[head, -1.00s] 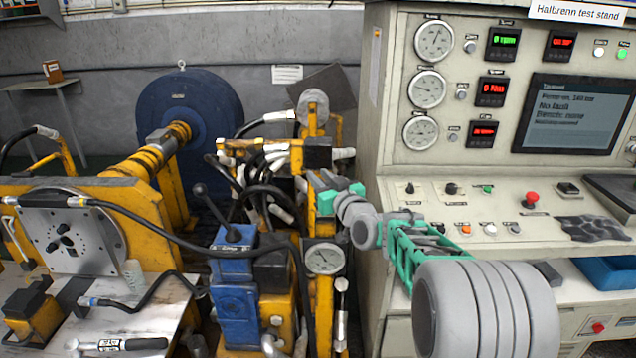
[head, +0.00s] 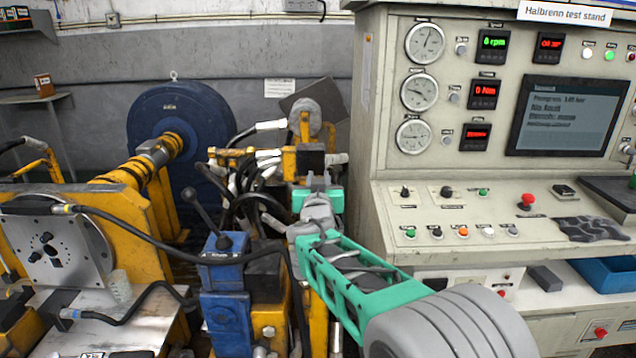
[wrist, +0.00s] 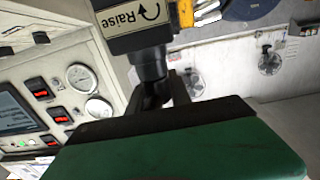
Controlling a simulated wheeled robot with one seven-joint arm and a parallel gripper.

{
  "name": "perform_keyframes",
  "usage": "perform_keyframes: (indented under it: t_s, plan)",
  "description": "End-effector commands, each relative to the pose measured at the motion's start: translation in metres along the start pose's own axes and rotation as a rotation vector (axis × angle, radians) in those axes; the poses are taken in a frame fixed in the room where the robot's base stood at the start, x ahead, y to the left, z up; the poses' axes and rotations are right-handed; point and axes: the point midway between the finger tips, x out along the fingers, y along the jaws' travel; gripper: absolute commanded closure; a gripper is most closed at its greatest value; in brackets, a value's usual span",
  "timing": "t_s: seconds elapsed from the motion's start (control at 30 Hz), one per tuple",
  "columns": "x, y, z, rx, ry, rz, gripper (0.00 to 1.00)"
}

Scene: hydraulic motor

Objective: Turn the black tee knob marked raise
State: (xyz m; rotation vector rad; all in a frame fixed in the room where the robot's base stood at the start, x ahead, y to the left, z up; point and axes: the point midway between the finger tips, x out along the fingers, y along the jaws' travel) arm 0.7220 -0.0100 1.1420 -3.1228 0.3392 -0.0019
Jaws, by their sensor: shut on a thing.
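The black tee knob (wrist: 153,97) sits at the end of a short dark stem under a black block (wrist: 133,22). The block carries a pale label with the word Raise and a curved arrow. My gripper (wrist: 165,92) is shut on the knob, with its dark fingers at either side. Its green body fills the bottom of the wrist view and hides part of the knob. In the head view my gripper (head: 318,180) reaches up under the dark block (head: 311,155) on the yellow frame. The knob itself is too small to make out there.
A blue valve with a black lever (head: 203,212) and black hoses (head: 262,205) stand left of my arm. The beige control console (head: 385,200) stands close on the right. A blue round motor housing (head: 180,110) is behind.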

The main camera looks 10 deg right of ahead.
Motion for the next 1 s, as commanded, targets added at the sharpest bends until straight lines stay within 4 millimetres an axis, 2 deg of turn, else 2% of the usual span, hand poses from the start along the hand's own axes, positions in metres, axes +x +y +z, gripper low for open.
perform_keyframes:
  t_s: [0.23,0.27,0.5,0.8,0.87,1.0]
  plan:
    - [0.000,0.000,-0.001,0.000,0.000,-0.001,1.00]
    - [0.000,0.000,-0.001,0.000,0.000,-0.001,0.74]
    - [0.000,0.000,0.000,-0.001,0.000,-0.001,0.55]
    - [-0.003,0.000,0.000,-0.001,0.000,-0.002,0.54]
    - [-0.009,-0.001,0.001,0.000,0.000,-0.002,0.54]
    - [-0.037,-0.001,0.001,0.000,0.002,-0.004,0.54]
